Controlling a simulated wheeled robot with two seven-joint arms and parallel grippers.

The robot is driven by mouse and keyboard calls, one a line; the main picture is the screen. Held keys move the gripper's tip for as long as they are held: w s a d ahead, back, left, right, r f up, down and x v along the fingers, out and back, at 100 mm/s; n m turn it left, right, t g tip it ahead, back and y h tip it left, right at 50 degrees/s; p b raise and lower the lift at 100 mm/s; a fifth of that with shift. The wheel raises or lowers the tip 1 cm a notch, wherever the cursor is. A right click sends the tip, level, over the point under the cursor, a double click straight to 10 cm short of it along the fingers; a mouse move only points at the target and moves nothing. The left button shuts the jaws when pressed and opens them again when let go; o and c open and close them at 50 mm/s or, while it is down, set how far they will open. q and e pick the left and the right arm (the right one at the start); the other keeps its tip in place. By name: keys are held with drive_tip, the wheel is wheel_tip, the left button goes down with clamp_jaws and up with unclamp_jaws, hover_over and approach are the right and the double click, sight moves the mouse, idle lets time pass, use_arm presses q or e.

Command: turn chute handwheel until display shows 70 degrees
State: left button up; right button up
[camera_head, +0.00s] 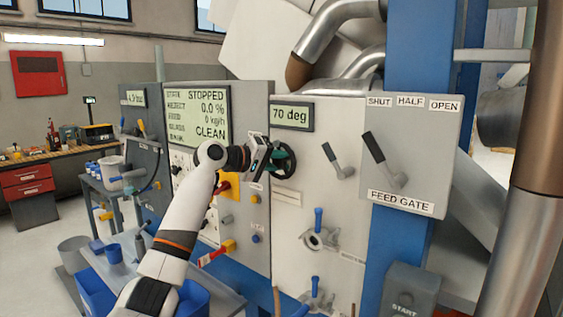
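The chute handwheel (287,161) is a dark wheel on the light panel in the middle of the view. The display (291,115) just above it reads 70 deg. My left arm reaches up from the bottom left. Its gripper (272,157) is at the left side of the handwheel, overlapping its rim in the view. The fingers are small and partly hidden against the wheel, so I cannot tell whether they are closed on the rim. My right gripper is not in view.
A larger screen (199,116) left of the wheel reads STOPPED, 0.0 % and CLEAN. Right of the wheel are a grey lever (337,160) and the feed gate lever (383,159). Blue-handled valves sit below. A workbench stands at the far left.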

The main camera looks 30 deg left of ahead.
use_arm(q)
drive_tip(key=b+v, duration=0.4)
drive_tip(key=v, duration=0.8)
